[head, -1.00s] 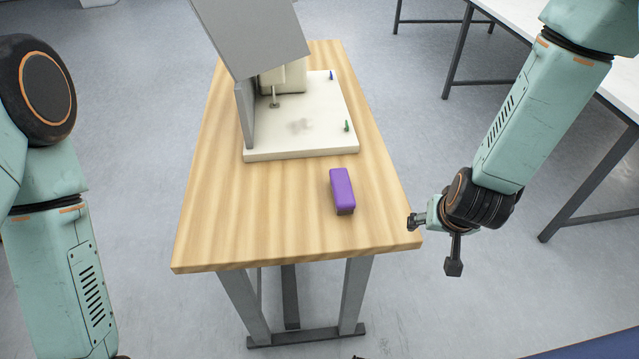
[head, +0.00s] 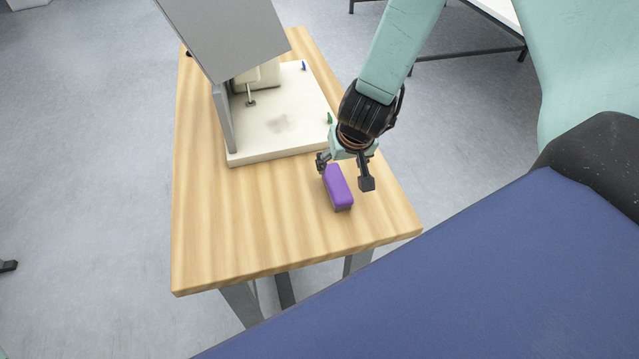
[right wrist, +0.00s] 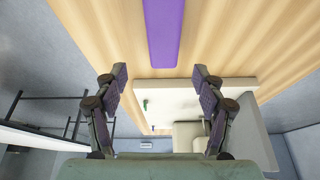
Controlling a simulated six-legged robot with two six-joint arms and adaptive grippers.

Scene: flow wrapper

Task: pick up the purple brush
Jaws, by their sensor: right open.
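The purple brush (head: 338,188) lies on the wooden table, in front of the white base of the machine. It also shows in the right wrist view (right wrist: 163,35), at top centre, its long side running away from the camera. My right gripper (head: 344,173) is open, over the far end of the brush, with one finger on each side of it in the head view. In the right wrist view the two fingers (right wrist: 160,75) are apart with nothing between them, and the brush's end shows beyond them. I cannot tell the exact height over the brush. My left gripper is not in view.
The wooden table (head: 260,235) is clear to the left and in front of the brush. The machine's white base (head: 250,140) stands close behind the brush, with a grey panel (head: 220,40) rising at its left and small green and blue pegs on it.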

